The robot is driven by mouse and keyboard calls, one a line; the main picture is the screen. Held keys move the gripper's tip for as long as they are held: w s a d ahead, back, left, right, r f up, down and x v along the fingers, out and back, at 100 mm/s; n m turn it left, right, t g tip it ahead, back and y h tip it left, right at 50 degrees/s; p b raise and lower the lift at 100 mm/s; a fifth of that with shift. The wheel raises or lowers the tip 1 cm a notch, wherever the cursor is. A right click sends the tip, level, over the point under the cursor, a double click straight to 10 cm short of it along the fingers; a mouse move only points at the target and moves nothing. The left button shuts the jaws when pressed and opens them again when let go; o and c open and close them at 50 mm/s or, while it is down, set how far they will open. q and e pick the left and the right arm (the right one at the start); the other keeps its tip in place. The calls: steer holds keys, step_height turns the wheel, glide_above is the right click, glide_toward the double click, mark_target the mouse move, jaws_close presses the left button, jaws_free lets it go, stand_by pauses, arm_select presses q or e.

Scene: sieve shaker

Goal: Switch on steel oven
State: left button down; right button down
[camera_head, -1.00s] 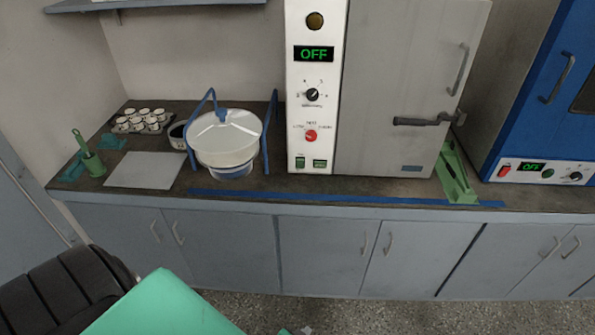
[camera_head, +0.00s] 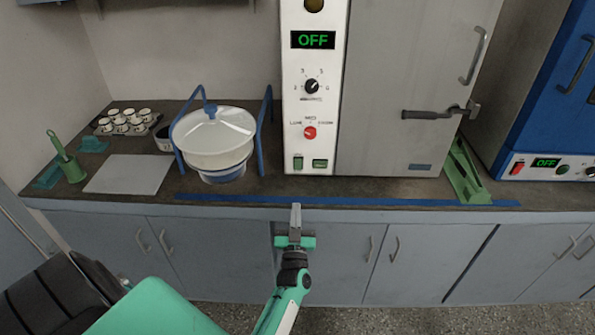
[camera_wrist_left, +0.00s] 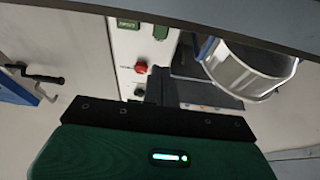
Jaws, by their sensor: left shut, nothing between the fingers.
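The steel oven (camera_head: 392,90) stands at the back of the counter with its grey door shut. Its white control panel (camera_head: 291,124) carries a display (camera_head: 313,40) reading OFF, a black knob (camera_head: 312,87), a red knob (camera_head: 310,132) and two green switches low down, the left one (camera_head: 298,163) and the right one (camera_head: 320,163). My left gripper (camera_head: 296,207) is shut and empty, in front of the counter edge below these switches and apart from the panel. The left wrist view shows the red knob (camera_wrist_left: 141,68) and a green switch (camera_wrist_left: 128,24). My right gripper is not in view.
A white sieve pan (camera_head: 212,140) in a blue frame stands left of the oven. A green bracket (camera_head: 464,175) and a blue oven (camera_head: 540,90), also reading OFF, are to the right. Blue tape (camera_head: 400,201) runs along the counter front, which is otherwise clear before the panel.

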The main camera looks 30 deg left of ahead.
mark_target(298, 161)
arm_select(q)
steer(key=shift+w, duration=0.1)
